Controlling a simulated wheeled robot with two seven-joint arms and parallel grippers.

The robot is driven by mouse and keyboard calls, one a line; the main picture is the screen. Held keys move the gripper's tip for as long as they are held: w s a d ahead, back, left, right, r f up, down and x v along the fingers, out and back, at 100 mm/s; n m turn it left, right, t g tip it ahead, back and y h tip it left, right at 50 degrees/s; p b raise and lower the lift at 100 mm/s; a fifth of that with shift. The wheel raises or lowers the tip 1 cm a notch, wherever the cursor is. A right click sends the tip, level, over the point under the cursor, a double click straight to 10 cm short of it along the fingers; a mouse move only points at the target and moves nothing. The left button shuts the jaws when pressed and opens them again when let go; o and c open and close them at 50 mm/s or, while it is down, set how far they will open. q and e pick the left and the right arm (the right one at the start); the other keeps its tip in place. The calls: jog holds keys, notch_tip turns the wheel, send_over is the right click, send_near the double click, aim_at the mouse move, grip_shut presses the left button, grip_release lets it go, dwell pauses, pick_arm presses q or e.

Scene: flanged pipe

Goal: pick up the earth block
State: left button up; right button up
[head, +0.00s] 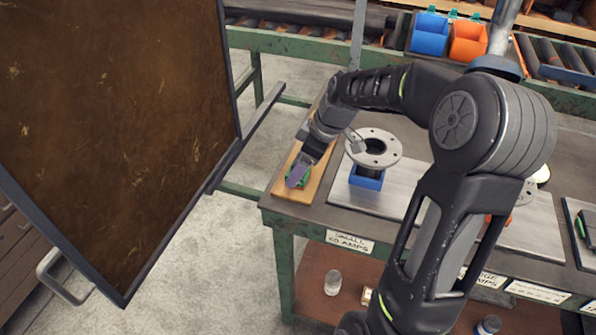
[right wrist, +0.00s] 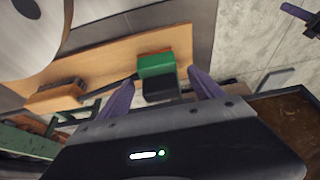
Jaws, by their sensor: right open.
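The earth block seems to be the small green block (right wrist: 156,65) with a black part, on the wooden board (right wrist: 105,58) in the right wrist view. In the head view a bit of green (head: 305,180) shows at the board's near end, mostly hidden by my gripper. My right gripper (head: 297,177) points down over it. Its purple fingers are open in the right wrist view (right wrist: 160,78), one on each side of the block's black part, with the green part beyond the tips. I cannot tell whether they touch it. My left gripper is not in view.
A flanged pipe (head: 375,148) stands on a blue block (head: 367,179) right of the board. A brown block (right wrist: 55,96) with a dark top lies farther along the board. A large brown panel (head: 115,120) fills the left. The bench's edge is close by.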

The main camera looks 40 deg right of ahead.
jog(key=shift+x, duration=0.85)
jog(key=shift+w+r, duration=0.1)
jog(key=c, duration=1.5)
jog(key=shift+o, duration=0.2)
jog(key=shift+r, duration=0.1)
notch_tip(320, 180, up, 10)
jog(key=shift+f+b, duration=0.1)
jog(key=shift+b, duration=0.35)
